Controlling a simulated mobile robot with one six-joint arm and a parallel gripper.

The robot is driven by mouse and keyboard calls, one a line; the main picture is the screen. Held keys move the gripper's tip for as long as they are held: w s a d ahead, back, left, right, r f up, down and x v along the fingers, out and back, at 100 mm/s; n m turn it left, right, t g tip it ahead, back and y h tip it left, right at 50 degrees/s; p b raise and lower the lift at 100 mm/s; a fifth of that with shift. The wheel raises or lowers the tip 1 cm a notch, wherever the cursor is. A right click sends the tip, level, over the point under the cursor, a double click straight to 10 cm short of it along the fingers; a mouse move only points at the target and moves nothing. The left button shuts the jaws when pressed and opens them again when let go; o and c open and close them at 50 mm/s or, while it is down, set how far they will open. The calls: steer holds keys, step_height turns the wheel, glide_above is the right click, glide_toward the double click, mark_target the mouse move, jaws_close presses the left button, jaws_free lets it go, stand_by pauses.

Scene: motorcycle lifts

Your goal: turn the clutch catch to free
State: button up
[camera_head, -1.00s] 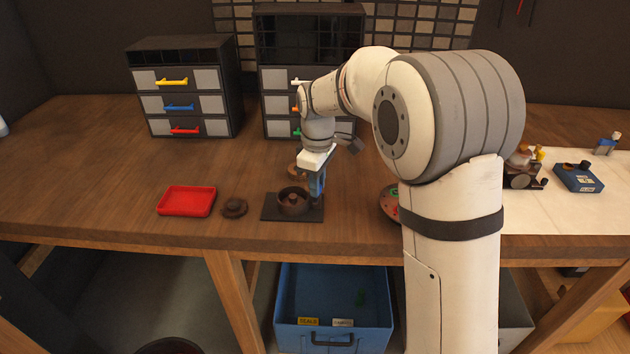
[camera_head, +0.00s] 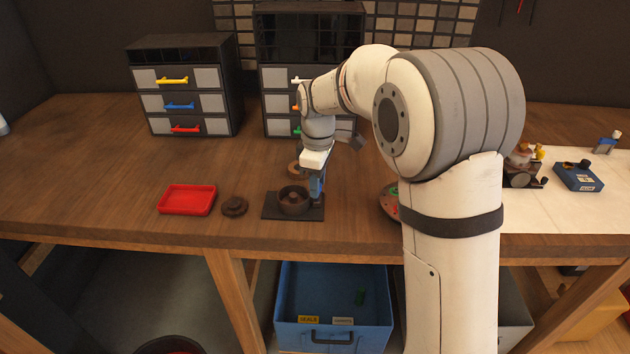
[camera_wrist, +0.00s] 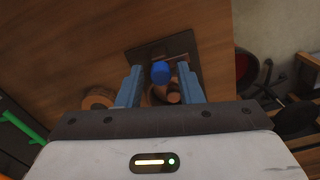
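A brown round clutch drum (camera_head: 293,203) stands on a dark square plate (camera_head: 271,213) near the front of the bench. My gripper (camera_head: 317,188) points down at the right side of the drum, over the plate. In the wrist view its two blue-grey fingers (camera_wrist: 160,87) are apart. A round blue knob (camera_wrist: 161,71), which looks like the catch's, shows between them with a gap on each side. The plate (camera_wrist: 191,47) and part of the brown drum (camera_wrist: 172,95) show beyond and below the knob. I cannot tell the catch's angle or whether a finger touches it.
A red tray (camera_head: 187,199) and a dark round part (camera_head: 234,206) lie left of the plate. A brown ring (camera_head: 295,170) lies behind it. Drawer cabinets (camera_head: 240,90) stand at the back. A reddish round dish (camera_head: 389,201) is at right, partly behind my arm. A blue bin (camera_head: 333,308) is below.

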steer(key=shift+o, duration=0.7)
step_height(320, 180, up, 8)
steer(key=shift+f, duration=0.1)
